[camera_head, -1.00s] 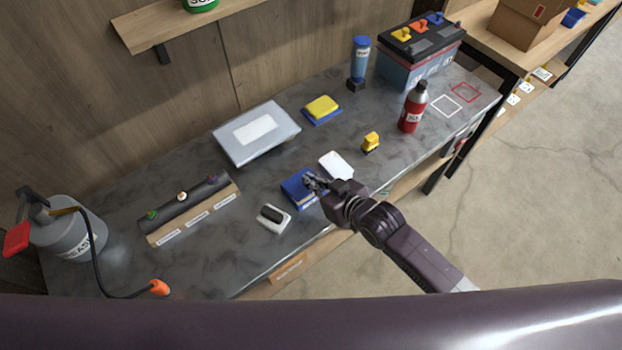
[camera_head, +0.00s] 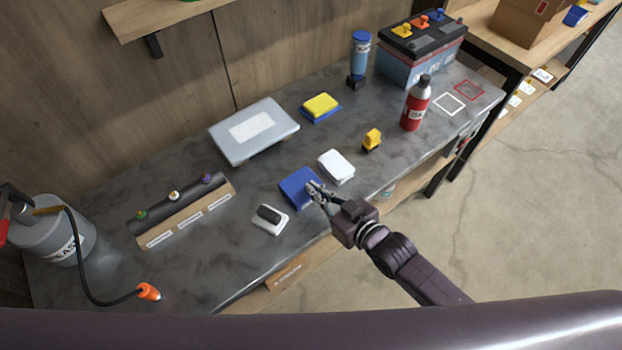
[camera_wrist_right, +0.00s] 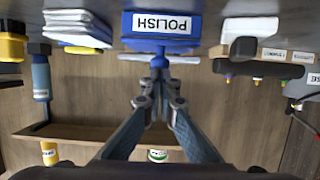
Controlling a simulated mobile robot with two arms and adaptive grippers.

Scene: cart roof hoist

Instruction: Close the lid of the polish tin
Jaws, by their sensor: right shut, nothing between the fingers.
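The polish tin (camera_head: 299,187) is a blue box near the front edge of the bench. Its top shows as a flat blue face, with the lid looking down over it. In the right wrist view, which is upside down, its front (camera_wrist_right: 160,24) carries the word POLISH. My right gripper (camera_head: 317,191) is shut and empty, with its fingertips at the tin's right front side. In the wrist view the fingertips (camera_wrist_right: 158,82) point at the tin, close to a small blue part at its lid side. Contact cannot be told. My left gripper is out of view.
A white-topped block (camera_head: 336,166) stands close right of the tin, and a white brush-like piece (camera_head: 270,218) lies to its left. A yellow piece (camera_head: 372,140) and a red bottle (camera_head: 415,104) stand further right. A grey case (camera_head: 254,130) lies behind.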

